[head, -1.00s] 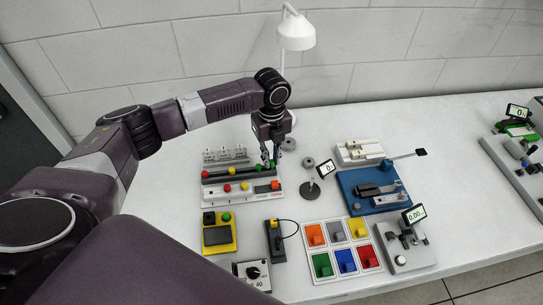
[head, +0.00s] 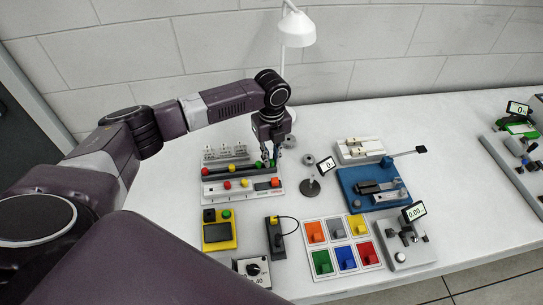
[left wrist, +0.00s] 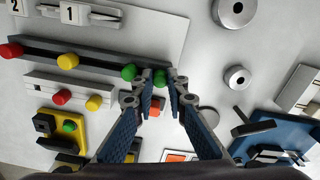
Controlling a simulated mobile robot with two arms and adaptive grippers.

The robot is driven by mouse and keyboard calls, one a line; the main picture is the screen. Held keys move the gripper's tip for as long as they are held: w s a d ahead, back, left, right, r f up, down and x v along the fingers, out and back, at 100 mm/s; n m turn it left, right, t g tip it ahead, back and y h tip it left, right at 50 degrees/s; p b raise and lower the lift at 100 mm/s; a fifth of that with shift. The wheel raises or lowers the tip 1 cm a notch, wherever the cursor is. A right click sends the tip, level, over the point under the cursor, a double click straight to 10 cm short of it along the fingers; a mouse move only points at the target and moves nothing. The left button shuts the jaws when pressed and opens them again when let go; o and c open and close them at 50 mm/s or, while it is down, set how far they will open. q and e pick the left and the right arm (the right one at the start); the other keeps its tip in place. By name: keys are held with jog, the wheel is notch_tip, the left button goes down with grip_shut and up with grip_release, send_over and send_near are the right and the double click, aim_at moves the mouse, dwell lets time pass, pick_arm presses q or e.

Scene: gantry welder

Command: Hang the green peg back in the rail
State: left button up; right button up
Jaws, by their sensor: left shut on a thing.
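The dark rail (head: 218,174) lies at the left back of the table, with a red peg (head: 206,172) and a yellow peg (head: 232,168) along it. It also shows in the left wrist view (left wrist: 98,63), where a green peg (left wrist: 129,72) sits on it beside my finger. My left gripper (left wrist: 162,80) is shut on another green peg (left wrist: 159,77) at the rail's right end. In the head view the left gripper (head: 269,161) points down there. The fingers hide part of the held peg, and I cannot tell whether it is seated. My right gripper is out of view.
A white panel (head: 212,194) with red and yellow knobs lies just in front of the rail. Numbered grey parts (head: 222,152) stand behind it. Round metal weights (head: 309,161) and a blue fixture (head: 352,186) are to the right. A yellow box (head: 219,246) is nearer me.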

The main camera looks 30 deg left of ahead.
pick_arm(q)
jog(key=shift+p, duration=0.35)
dwell(0.3)
jog(key=o, duration=0.8)
jog(key=shift+r, duration=0.1)
notch_tip(320, 180, up, 12)
jog(key=shift+f, duration=0.1)
jog(key=shift+d+f, duration=0.1)
dwell(0.6)
